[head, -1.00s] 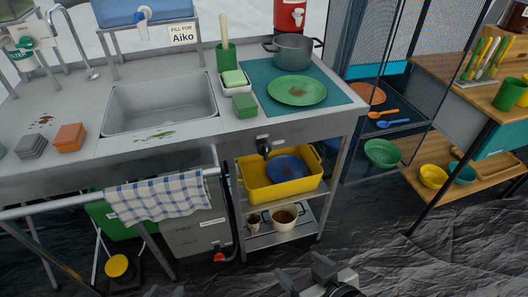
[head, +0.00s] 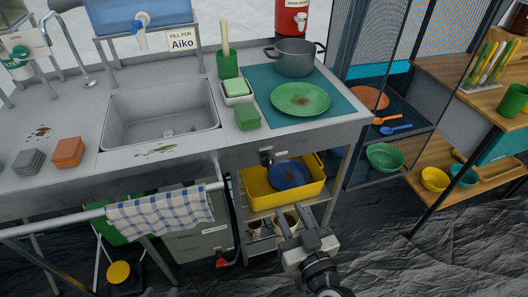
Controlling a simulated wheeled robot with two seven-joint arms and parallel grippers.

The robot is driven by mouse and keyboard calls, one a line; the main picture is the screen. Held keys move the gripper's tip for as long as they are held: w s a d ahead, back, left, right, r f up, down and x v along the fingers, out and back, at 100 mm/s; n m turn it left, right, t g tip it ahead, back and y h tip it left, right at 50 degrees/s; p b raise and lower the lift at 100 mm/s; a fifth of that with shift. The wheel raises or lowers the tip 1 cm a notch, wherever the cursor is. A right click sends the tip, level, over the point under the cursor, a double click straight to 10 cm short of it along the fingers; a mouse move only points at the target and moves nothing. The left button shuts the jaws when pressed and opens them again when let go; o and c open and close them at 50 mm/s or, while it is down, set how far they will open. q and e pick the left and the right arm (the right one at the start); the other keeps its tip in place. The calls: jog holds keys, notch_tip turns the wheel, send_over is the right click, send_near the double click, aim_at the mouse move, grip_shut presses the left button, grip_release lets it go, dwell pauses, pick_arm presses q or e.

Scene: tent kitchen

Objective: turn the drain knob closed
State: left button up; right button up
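A small red knob (head: 222,262) sits at the low end of a dark hose, beside the grey tank (head: 195,240) under the sink. I take it for the drain knob; its exact setting is too small to tell. My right gripper (head: 291,222) is in front of the lower shelf, to the right of the red knob and apart from it. Its two fingers point up and away, spread with a gap, and hold nothing visible. It partly hides the mugs behind it. My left gripper is not in view.
A checked towel (head: 160,213) hangs on the front rail (head: 90,214), left of the knob. A yellow tub (head: 262,193) with a blue plate sits on the shelf above the mugs. A black fitting (head: 266,156) is on the counter front. Dark floor is free at the right.

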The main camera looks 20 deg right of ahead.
jog(key=h, duration=0.1)
jog(key=b, duration=0.1)
send_near(271, 161)
jog(key=w, duration=0.9)
jog(key=shift+w+a, duration=0.1)
jog(key=shift+a, duration=0.1)
grip_shut()
